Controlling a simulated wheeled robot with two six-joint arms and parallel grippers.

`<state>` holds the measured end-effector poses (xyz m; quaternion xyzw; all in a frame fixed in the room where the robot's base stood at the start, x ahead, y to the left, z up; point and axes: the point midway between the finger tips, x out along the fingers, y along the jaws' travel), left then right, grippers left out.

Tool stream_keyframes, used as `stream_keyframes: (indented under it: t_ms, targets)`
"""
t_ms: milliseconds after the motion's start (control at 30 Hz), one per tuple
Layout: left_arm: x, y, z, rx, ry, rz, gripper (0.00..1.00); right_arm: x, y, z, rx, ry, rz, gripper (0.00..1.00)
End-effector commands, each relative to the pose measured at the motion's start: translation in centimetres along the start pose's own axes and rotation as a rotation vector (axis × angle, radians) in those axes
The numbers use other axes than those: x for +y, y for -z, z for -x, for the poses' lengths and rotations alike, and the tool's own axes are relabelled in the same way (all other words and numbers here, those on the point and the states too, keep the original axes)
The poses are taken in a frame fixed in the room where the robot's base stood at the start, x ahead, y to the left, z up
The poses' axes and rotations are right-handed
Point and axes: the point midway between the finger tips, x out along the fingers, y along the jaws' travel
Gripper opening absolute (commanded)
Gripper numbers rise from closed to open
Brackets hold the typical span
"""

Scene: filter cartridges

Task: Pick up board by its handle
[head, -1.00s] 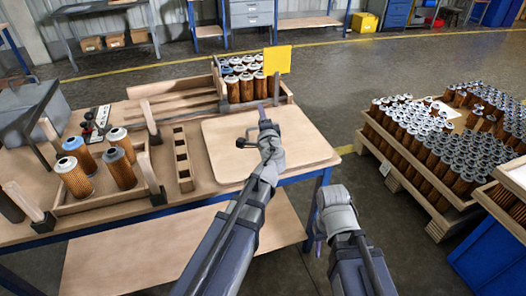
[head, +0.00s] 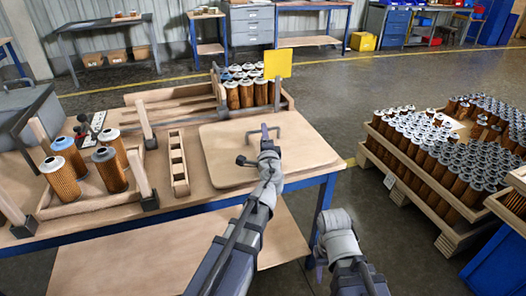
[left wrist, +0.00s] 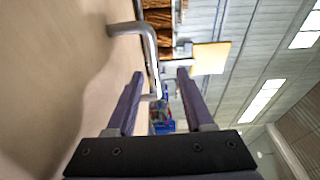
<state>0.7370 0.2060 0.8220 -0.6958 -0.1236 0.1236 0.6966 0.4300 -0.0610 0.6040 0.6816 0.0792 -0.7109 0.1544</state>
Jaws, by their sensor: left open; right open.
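The board (head: 313,152) is a flat light wooden panel with rounded corners, lying on the right end of the workbench. Its grey metal handle (head: 278,128) is partly hidden behind my left gripper in the head view. In the left wrist view the handle (left wrist: 151,48) is a bent bar standing off the board surface (left wrist: 60,70). My left gripper (head: 252,144) is over the board with its jaws open. In the left wrist view part of the handle shows between its two fingers (left wrist: 160,75); I cannot tell how deep it sits. My right gripper (head: 318,265) is beyond the bench's front right edge, empty.
A wooden rack of filter cartridges (head: 246,93) with a yellow card (head: 278,64) stands behind the board. A slotted wooden block (head: 178,163) and a tray of cartridges (head: 88,208) are to the left. A full pallet (head: 420,190) stands on the floor at right.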

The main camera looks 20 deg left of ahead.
Motion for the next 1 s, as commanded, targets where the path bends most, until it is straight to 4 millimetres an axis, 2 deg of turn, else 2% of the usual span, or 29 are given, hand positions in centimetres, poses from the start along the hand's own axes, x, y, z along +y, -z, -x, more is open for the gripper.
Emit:
stream_keyframes:
  t_ms: [33,67,100,167,467,800,1000]
  targets:
    - [1.5,0.0,0.0,0.000,0.000,0.000,0.52,-0.1,0.1,-1.5,0.000,-0.001,0.001,0.50]
    - [1.8,0.0,0.0,0.000,0.000,0.000,0.52,-0.1,0.1,-1.8,0.000,-0.002,0.001,0.50]
    - [0.9,0.1,-1.3,-0.001,0.000,0.000,0.52,-0.1,0.1,-0.9,0.000,-0.002,0.001,0.50]
    - [0.8,0.1,-2.1,-0.001,0.000,0.000,0.52,-0.1,0.1,-0.8,0.000,-0.002,0.001,0.50]
    - [0.8,0.0,-3.0,-0.001,0.000,0.000,0.52,0.0,0.1,-0.8,0.000,-0.002,0.001,0.50]
    - [0.8,0.1,-7.4,-0.001,0.000,0.000,0.52,0.0,0.1,-0.8,0.000,-0.002,0.001,0.50]
    - [0.8,0.0,-7.5,0.000,0.000,0.000,0.52,0.0,0.1,-0.8,0.000,-0.002,0.001,0.50]
